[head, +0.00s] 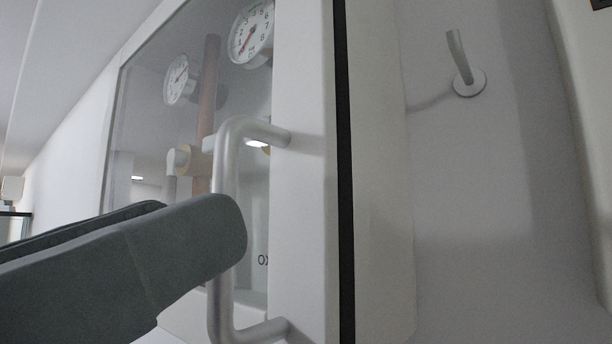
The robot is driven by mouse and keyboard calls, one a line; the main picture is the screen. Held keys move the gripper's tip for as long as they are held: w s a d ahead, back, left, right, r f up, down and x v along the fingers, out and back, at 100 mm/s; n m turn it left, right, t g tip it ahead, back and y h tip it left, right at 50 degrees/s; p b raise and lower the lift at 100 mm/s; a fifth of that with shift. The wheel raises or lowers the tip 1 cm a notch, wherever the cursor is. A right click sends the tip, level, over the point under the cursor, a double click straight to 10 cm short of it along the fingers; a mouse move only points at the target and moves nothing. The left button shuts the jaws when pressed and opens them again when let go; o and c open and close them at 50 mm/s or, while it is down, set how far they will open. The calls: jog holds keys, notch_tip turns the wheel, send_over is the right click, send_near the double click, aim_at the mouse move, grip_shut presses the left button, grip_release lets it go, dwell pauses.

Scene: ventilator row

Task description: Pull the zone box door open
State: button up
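The zone box door has a white frame (302,215) around a clear pane and fills the middle of the head view. A grey metal bar handle (226,165) stands out from the frame, with its bar roughly upright. My gripper (203,212) reaches in from the lower left with dark grey fingers. The nearer finger crosses in front of the handle bar and hides a middle stretch of it. The farther finger is mostly hidden behind the nearer one. I cannot tell whether the bar lies between the fingers or whether they touch it. The door looks shut, with a narrow black strip along its right edge.
Behind the pane are a large gauge (251,32), a smaller gauge (177,80) and a copper-coloured pipe (207,90). A metal hook (466,75) sticks out from the wall (480,200) at right. The wall below the hook is bare.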

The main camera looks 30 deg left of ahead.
jog(key=shift+p+x, duration=0.65)
jog(key=shift+x, duration=1.5)
jog(key=shift+a, duration=0.1)
jog(key=shift+c, duration=0.2)
grip_shut()
